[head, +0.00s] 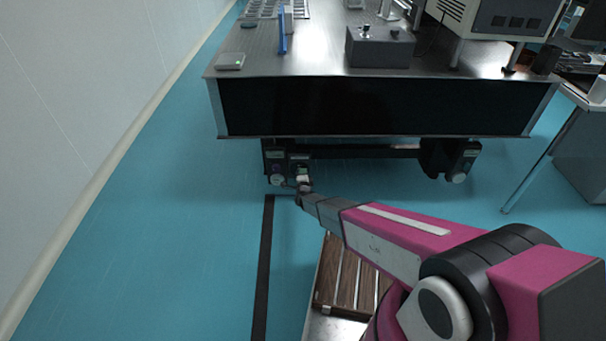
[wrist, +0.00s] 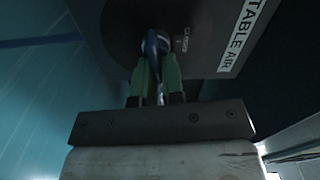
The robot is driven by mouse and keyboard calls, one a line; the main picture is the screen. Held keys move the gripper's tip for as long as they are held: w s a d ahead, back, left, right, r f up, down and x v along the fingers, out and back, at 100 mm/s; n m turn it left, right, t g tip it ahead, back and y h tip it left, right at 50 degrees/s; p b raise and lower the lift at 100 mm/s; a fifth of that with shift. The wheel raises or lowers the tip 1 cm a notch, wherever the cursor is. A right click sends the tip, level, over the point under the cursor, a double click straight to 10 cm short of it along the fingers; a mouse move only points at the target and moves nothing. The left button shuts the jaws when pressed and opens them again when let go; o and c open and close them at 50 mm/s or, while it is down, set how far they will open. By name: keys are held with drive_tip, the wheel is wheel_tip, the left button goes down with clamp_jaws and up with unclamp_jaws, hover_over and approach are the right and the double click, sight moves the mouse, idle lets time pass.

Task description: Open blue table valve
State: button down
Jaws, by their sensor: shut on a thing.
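In the wrist view, a blue valve handle (wrist: 155,42) sits on a dark panel (wrist: 205,30) with a white label reading "TABLE AIR" (wrist: 247,28). My gripper (wrist: 157,68) has its two green fingers shut on the handle, one on either side. Small print beside the handle is too blurred to read fully. In the head view, my gripper (head: 303,187) is at the left leg unit under the optical table (head: 370,137). The handle itself is hidden or too small to tell there.
A second leg unit (head: 462,160) with a round fitting stands at the table's right. A grey box (head: 380,47) and a small white device (head: 230,61) are on the tabletop. A slatted wooden piece (head: 347,277) lies below my arm. Blue floor (head: 170,220) is clear at the left.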

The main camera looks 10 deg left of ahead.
drive_tip(key=shift+f+m, duration=0.15)
drive_tip(key=shift+m, duration=0.65)
drive_tip(key=c, duration=1.2)
unclamp_jaws()
drive_tip(key=shift+c, duration=0.2)
